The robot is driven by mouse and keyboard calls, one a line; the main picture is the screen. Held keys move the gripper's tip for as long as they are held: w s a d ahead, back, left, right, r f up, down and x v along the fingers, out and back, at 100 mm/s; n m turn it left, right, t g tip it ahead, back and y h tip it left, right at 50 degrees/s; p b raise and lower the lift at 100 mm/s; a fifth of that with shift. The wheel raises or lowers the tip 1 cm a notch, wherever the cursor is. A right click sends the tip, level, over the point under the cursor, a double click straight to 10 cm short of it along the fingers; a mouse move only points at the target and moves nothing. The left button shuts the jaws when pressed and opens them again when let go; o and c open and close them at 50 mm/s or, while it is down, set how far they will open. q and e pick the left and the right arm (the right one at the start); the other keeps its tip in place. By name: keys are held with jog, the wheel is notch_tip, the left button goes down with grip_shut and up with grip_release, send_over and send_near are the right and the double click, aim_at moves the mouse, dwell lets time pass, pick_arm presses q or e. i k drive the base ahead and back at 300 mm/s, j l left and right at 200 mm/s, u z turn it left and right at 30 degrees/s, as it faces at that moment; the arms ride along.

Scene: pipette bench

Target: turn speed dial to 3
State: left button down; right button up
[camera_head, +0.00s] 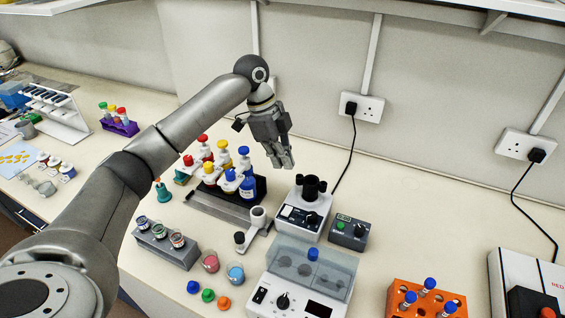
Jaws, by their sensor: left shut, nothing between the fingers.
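My left gripper (287,165) hangs in the air above the bench with its fingers pointing down. It is shut and empty, behind and above a white device with a black top (303,212). A black dial (283,301) is on the front panel of a white machine with a clear lid at the bottom centre. A small dark box (348,232) with a green part and a knob stands beside the white device. Which of these is the speed dial, and any dial numbers, I cannot tell. My gripper touches none of them. My right gripper is not in view.
Bottles with coloured caps stand in a dark rack (262,190) left of the gripper. A grey rack (165,248), small beakers (235,273) and loose caps lie front left. An orange rack (456,304) stands front right.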

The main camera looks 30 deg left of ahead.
aim_at(312, 217)
jog(key=k, duration=1.5)
